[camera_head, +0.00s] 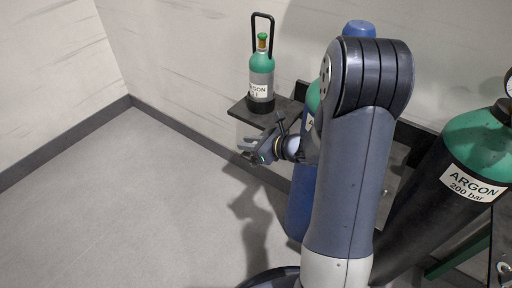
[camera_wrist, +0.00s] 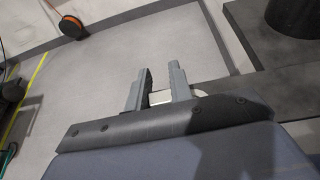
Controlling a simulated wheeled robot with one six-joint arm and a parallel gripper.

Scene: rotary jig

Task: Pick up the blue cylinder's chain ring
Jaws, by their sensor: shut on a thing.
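The blue cylinder (camera_head: 300,205) stands upright behind my arm, which hides much of it. A teal shoulder and part of a label show above its blue body. My gripper (camera_head: 246,151) is left of the cylinder, just below the shelf's left end in the picture. In the wrist view my gripper (camera_wrist: 160,88) has its two grey fingers a little apart, closed on a small pale piece (camera_wrist: 161,97), which I take for the chain ring. Its shape is mostly hidden. I cannot see the chain's run or whether it is still attached.
A small green-and-grey argon cylinder (camera_head: 261,78) with a black handle stands on the dark shelf (camera_head: 240,112). A large black-and-green argon cylinder (camera_head: 432,195) leans at the right. Floor at the left is clear.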

